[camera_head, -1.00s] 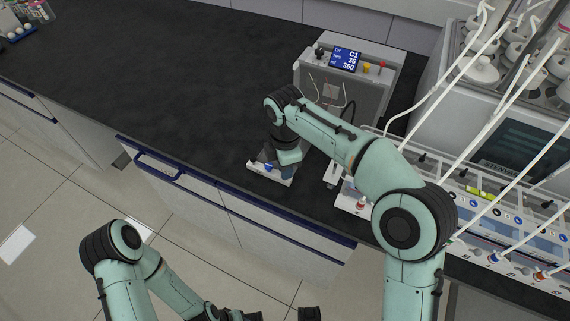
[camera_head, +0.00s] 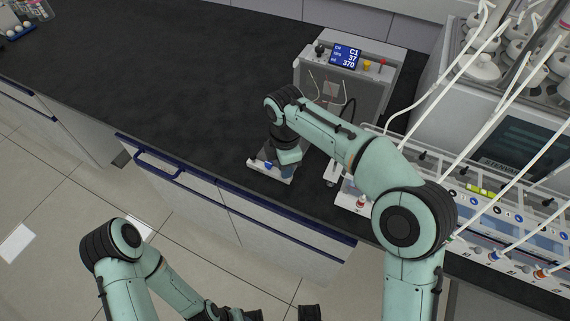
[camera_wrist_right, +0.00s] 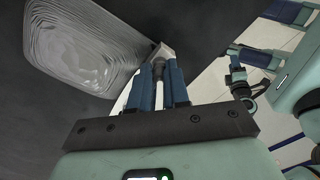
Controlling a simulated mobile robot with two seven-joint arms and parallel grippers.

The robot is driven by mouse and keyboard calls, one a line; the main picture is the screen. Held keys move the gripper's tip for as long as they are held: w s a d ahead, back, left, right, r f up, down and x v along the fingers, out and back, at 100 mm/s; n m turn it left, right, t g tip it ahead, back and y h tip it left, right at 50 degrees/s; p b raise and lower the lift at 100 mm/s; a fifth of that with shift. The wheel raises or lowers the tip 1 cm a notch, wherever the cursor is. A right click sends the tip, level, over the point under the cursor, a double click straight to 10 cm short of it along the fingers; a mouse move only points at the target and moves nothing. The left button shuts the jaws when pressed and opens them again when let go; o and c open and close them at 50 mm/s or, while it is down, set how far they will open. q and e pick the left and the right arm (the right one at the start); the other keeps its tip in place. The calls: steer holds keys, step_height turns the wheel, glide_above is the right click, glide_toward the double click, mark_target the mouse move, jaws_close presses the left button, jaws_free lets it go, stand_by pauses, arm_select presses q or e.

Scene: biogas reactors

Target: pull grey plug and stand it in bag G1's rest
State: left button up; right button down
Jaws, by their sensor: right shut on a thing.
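In the head view my right gripper (camera_head: 283,172) points down at a small white rest (camera_head: 256,168) near the bench's front edge. A pale block lies just past the fingertips. Bag G1's label cannot be read. My left gripper is low at the bottom edge, partly cut off, away from the bench.
A box with a display (camera_head: 346,57) reading C1, 37, 370 stands behind the right arm. At the right are a white rack (camera_head: 475,215) with coloured plugs and several white tubes running up to a machine (camera_head: 520,145).

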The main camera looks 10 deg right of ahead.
steer(key=shift+f, duration=0.4)
stand_by(0.5)
steer(key=c, duration=1)
jaws_free()
steer(key=shift+r, duration=0.3)
step_height(320, 180, up, 13)
steer(key=p, duration=0.3)
steer(key=shift+p, duration=0.4)
